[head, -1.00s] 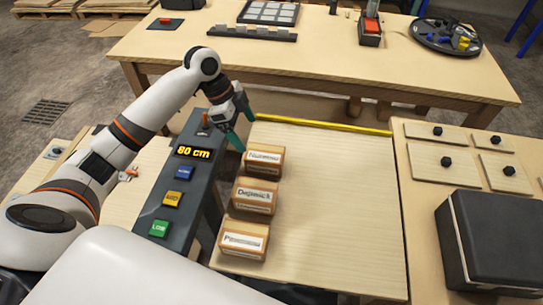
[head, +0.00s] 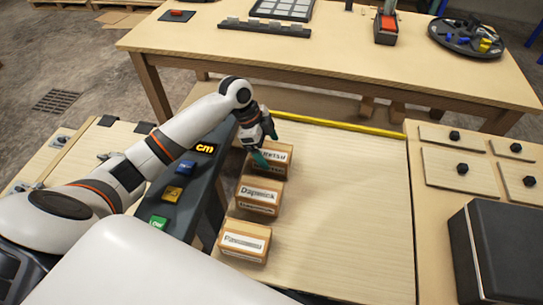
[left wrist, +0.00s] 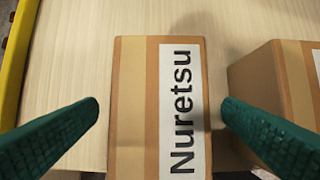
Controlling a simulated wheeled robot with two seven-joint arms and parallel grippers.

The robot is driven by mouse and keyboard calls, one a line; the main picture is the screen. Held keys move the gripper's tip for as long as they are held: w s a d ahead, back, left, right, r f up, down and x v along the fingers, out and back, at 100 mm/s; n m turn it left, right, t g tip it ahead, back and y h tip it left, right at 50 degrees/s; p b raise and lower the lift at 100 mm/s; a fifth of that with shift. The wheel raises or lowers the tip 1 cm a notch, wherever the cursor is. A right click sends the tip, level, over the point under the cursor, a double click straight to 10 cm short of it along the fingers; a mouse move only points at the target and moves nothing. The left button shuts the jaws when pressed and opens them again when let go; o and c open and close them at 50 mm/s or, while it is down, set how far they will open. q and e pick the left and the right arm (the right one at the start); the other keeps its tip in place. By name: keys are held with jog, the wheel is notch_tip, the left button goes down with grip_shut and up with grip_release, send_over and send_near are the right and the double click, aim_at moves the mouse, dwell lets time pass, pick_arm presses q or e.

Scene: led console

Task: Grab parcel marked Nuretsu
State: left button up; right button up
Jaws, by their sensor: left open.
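The parcel marked Nuretsu (left wrist: 135,110) is a brown box with a white label. It lies between the two green fingers of my open left gripper (left wrist: 160,125) in the left wrist view, with gaps on both sides. In the head view the Nuretsu parcel (head: 281,160) is the farthest in a column of three, its label partly covered by my left gripper (head: 262,150). The middle parcel (head: 258,195) has a label that looks like "Dapreck". The nearest parcel (head: 244,241) has a label too blurred to read. My right gripper is not in view.
The parcels stand along the left side of a light wooden board (head: 345,200), whose right part is clear. A yellow strip (head: 345,124) runs along its far edge. A dark console (head: 190,185) with coloured buttons stands left. A black box (head: 500,245) is at the right.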

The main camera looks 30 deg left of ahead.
aim_at(270, 150)
pick_arm(q)
jog(key=x, duration=0.3)
jog(key=shift+d+f+p, duration=0.2)
jog(key=shift+d+p, duration=0.05)
jog(key=shift+p, duration=0.1)
jog(key=shift+w+f, duration=0.1)
jog(key=shift+f, duration=0.2)
jog(key=shift+f, duration=0.2)
jog(key=shift+c, duration=0.2)
jog(key=c, duration=1.2)
